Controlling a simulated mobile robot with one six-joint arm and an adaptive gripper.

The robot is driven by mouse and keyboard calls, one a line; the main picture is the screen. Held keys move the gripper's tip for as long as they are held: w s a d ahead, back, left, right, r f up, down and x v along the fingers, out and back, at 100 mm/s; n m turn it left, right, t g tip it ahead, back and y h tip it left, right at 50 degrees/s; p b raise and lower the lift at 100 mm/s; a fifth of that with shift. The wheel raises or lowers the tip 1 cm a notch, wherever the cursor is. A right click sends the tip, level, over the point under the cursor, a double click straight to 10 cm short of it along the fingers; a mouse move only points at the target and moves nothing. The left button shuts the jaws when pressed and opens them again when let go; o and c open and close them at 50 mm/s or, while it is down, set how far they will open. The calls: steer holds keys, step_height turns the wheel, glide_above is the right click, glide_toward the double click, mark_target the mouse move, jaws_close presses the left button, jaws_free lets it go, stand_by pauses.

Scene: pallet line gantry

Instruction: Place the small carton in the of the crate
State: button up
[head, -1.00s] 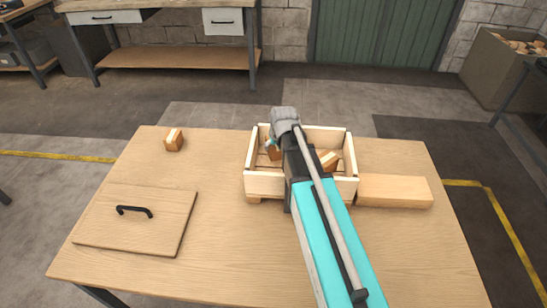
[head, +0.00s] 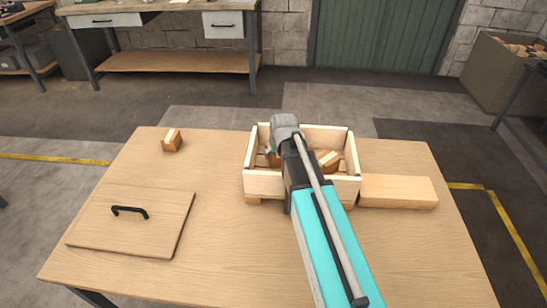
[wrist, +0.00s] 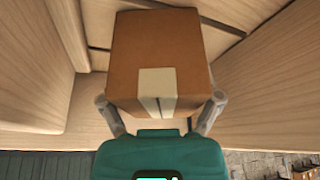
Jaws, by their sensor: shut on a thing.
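A small brown carton (wrist: 155,60) with a pale tape strip is between the two fingers of my gripper (wrist: 162,103) in the wrist view. The gripper is shut on it. Light wooden crate walls and slats (wrist: 35,50) surround the carton there. In the head view the open wooden crate (head: 268,184) stands on the table, and my arm reaches over it. My wrist hides most of the gripper and held carton. Another brown carton (head: 328,160) sits in the right part of the crate. Whether the held carton touches the crate floor I cannot tell.
A third small carton (head: 172,140) stands at the table's back left. A flat wooden panel with a black handle (head: 130,236) lies at the front left. A long wooden block (head: 398,191) lies right of the crate.

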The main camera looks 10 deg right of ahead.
steer(key=shift+f, duration=0.25)
steer(key=o, duration=1.1)
steer(key=shift+r, duration=0.1)
steer(key=shift+r, duration=0.1)
steer(key=p+v, duration=1.1)
steer(key=v, duration=0.1)
stand_by(0.7)
